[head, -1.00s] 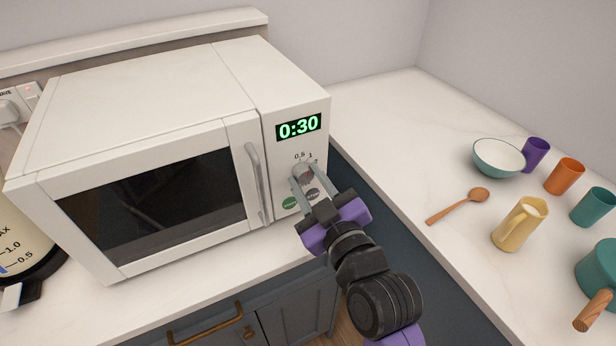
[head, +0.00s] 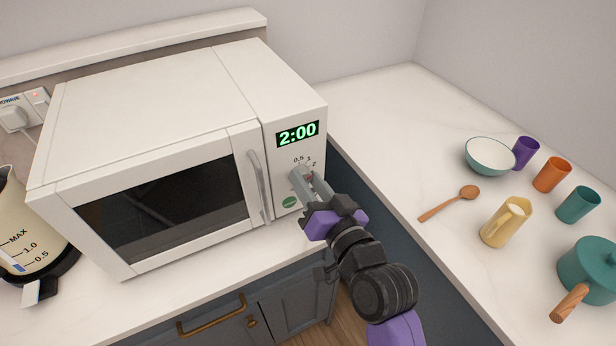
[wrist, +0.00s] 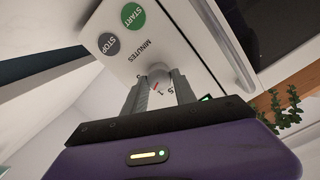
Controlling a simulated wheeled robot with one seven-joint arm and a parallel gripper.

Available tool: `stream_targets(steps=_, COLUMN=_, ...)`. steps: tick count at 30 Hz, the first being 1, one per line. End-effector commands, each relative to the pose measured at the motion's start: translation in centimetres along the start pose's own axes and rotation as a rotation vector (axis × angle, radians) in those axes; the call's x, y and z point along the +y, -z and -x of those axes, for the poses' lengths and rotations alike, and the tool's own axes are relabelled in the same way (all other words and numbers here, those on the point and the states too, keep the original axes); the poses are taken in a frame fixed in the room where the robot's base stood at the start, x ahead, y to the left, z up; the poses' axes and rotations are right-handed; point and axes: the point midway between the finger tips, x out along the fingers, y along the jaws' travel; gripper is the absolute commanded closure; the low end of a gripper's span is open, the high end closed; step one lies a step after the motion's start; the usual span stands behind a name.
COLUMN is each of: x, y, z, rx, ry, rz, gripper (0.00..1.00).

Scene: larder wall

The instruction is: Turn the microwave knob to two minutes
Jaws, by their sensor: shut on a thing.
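The white microwave (head: 135,125) stands on the counter with its door shut. Its green display (head: 298,133) reads 2:00. The knob (wrist: 158,76) is on the panel below the display, and the wrist view shows it between my fingers with a red pointer mark. My gripper (head: 309,183) is shut on the knob, its fingers on either side of it. Dial numbers 0.5, 1 and 2 show around the knob in the head view. The green start button (head: 289,203) shows below; the stop button (wrist: 110,44) shows in the wrist view and is hidden by my gripper in the head view.
A cream kettle (head: 22,225) stands left of the microwave. On the right counter are a bowl (head: 489,157), several cups, a wooden spoon (head: 450,204), a yellow jug (head: 506,224) and a teal pot (head: 588,270).

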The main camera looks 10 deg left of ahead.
Motion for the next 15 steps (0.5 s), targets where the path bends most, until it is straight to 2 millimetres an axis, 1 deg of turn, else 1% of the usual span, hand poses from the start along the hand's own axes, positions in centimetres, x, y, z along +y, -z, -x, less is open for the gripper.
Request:
stream_targets(steps=6, x=0.08, y=0.01, z=0.03, rx=-0.008, ry=0.004, rz=-0.129, gripper=1.00)
stream_targets(steps=15, x=0.17, y=-0.02, z=0.03, rx=-0.012, ry=0.007, rz=-0.217, gripper=1.00)
